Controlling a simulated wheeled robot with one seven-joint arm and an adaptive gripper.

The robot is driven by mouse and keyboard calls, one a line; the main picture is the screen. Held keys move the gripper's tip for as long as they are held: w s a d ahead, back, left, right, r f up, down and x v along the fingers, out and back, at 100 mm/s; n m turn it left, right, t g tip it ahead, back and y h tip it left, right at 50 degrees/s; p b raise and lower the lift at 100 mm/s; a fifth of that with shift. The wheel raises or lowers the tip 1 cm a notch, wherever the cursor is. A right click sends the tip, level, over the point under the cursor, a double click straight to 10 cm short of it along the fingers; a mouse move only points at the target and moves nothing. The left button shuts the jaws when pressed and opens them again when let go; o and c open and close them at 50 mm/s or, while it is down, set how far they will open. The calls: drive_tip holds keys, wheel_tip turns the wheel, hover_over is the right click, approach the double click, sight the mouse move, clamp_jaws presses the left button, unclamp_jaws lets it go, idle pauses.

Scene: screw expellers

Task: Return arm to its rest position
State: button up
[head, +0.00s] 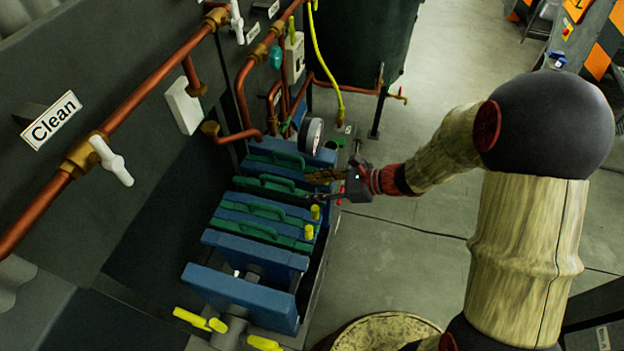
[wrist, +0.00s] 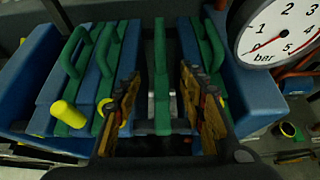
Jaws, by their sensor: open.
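My arm reaches in from the right in the head view, bent at a large dark joint. My gripper (head: 318,185) is over the right side of a row of blue and green press plates. In the wrist view my gripper (wrist: 160,95) is open, with one brown finger on each side of a single green plate (wrist: 160,70). That plate stands upright in the gap between the fingers. I cannot tell whether either finger touches it.
Blue plates (head: 258,262) and green plates with handles stand close on both sides. A pressure gauge (head: 312,136) is near the gripper; it also shows in the wrist view (wrist: 278,32). Copper pipes (head: 150,85) run along the wall. Floor (head: 400,250) is clear right of the press.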

drive_tip(key=s+r+n, duration=0.1)
drive_tip(key=s+r+n+g+b, duration=0.1)
drive_tip(key=s+n, duration=0.1)
drive_tip(key=s+r+n+h, duration=0.1)
drive_tip(key=s+r+n, duration=0.1)
drive_tip(key=shift+a+g, duration=0.2)
drive_tip(key=shift+g, duration=0.2)
drive_tip(key=s+d+r+n+t+h+b, duration=0.1)
drive_tip(key=s+d+r+n+h+b, duration=0.1)
drive_tip(key=s+d+r+n+h, duration=0.3)
drive_tip(key=s+d+r+n+t+h+b, duration=0.2)
drive_tip(key=s+d+r+n+h+b, duration=0.1)
drive_tip(key=s+d+n, duration=0.7)
drive_tip(key=d+r+n+h, duration=0.1)
drive_tip(key=h, duration=0.1)
drive_tip(key=shift+d+r+n+h, duration=0.15)
drive_tip(key=shift+r+n+h, duration=0.15)
drive_tip(key=shift+r+n, duration=0.1)
drive_tip(key=shift+c, duration=0.3)
drive_tip(key=shift+c, duration=1.1)
